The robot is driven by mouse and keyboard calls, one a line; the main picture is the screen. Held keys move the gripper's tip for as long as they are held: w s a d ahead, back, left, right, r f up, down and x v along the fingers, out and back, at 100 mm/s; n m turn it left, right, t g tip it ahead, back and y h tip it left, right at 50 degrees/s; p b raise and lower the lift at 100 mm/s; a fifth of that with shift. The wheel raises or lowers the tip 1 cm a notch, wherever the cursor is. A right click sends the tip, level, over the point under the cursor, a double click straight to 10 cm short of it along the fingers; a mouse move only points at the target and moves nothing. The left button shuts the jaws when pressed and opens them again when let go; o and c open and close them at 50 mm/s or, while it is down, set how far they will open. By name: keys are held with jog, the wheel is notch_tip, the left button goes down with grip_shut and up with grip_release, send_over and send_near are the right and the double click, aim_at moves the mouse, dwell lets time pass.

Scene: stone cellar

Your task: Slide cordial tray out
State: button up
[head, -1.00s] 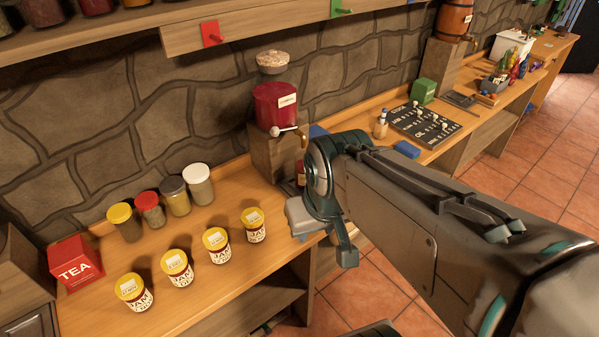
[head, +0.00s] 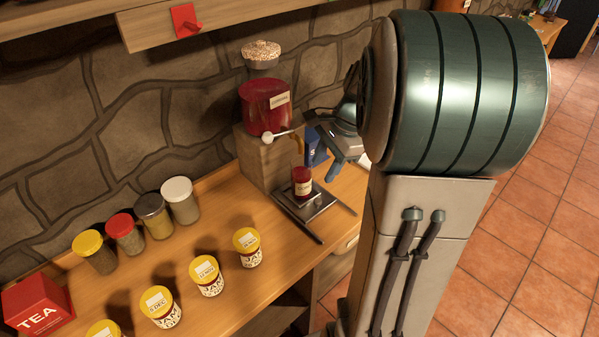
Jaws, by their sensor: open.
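The cordial dispenser (head: 265,105) is a red container with a pale label on a wooden block (head: 262,165). A dark flat tray (head: 318,207) lies on the bench at the foot of the block, between two dark rails (head: 301,226). My gripper (head: 328,158) is open and empty, above and to the right of the bottle, apart from the tray. My arm hides part of the gripper and the bench behind it.
Several jam jars with yellow lids (head: 207,276) stand along the bench's front. Several storage jars (head: 152,216) and a red tea box (head: 38,304) stand left of the dispenser. A shelf (head: 240,18) hangs above.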

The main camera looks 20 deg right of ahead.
aim_at(319, 201)
jog(key=w+d+f+m+y+b, duration=0.1)
jog(key=w+d+f+m, duration=0.3)
jog(key=d+f+m, duration=0.25)
jog(key=x, duration=1.2)
jog(key=shift+w+d+f, duration=0.1)
jog(key=shift+d+f, duration=0.05)
jog(key=shift+f, duration=0.15)
grip_shut()
